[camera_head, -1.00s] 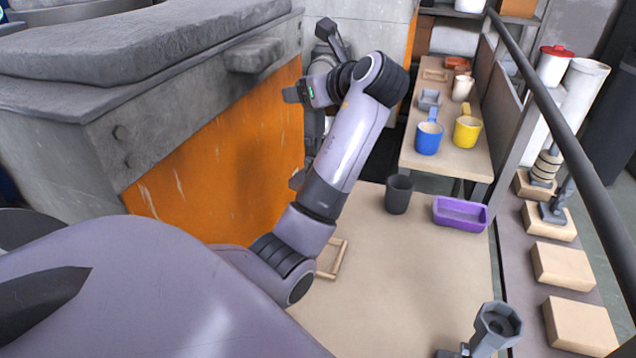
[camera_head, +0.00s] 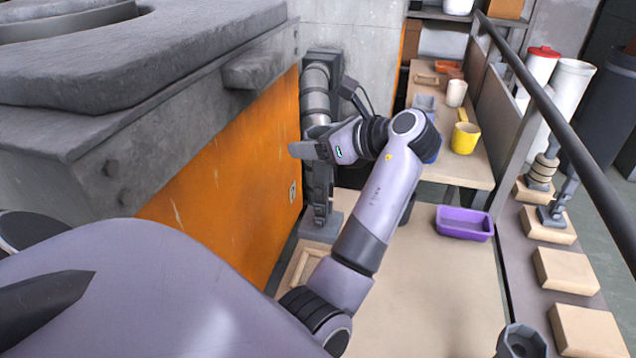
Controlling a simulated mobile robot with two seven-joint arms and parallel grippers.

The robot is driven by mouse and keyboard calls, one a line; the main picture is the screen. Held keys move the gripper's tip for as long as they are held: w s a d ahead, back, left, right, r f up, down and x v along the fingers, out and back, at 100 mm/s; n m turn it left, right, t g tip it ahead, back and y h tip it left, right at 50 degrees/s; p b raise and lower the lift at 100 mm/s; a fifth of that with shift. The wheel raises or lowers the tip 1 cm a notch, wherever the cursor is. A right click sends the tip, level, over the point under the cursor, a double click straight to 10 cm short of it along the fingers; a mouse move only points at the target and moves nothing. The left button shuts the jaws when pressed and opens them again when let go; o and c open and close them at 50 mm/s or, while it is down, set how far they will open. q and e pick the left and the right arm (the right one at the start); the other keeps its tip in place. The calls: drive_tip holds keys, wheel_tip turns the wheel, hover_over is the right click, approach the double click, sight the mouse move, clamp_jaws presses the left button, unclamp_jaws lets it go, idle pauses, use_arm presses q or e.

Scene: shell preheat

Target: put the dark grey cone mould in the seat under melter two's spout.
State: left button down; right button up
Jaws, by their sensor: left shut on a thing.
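A dark grey tapered cup, which looks like the cone mould (camera_head: 408,209), stands on the tan table left of the purple tray. My left forearm hides all but a thin edge of it. My left gripper (camera_head: 308,150) points left, up in front of the orange-panelled machine. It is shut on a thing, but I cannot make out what. Beyond the gripper, a grey upright fixture (camera_head: 318,200) on a square foot stands against the machine's end. I cannot tell whether it is melter two; no spout or seat shows clearly. My right gripper is not in view.
A purple tray (camera_head: 464,222) and a wooden frame (camera_head: 306,268) lie on the table. A dark faceted fixture (camera_head: 521,343) rises at bottom right. The back bench holds a yellow mug (camera_head: 465,138) and a white cup (camera_head: 456,93). A dark rail (camera_head: 560,122) crosses the right side.

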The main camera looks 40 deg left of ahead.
sight(316, 210)
use_arm(q)
wheel_tip(316, 210, down, 16)
drive_tip(key=shift+f+b, duration=0.1)
drive_tip(key=shift+b, duration=0.85)
drive_tip(key=shift+f, duration=0.25)
drive_tip(key=shift+c, duration=0.4)
unclamp_jaws()
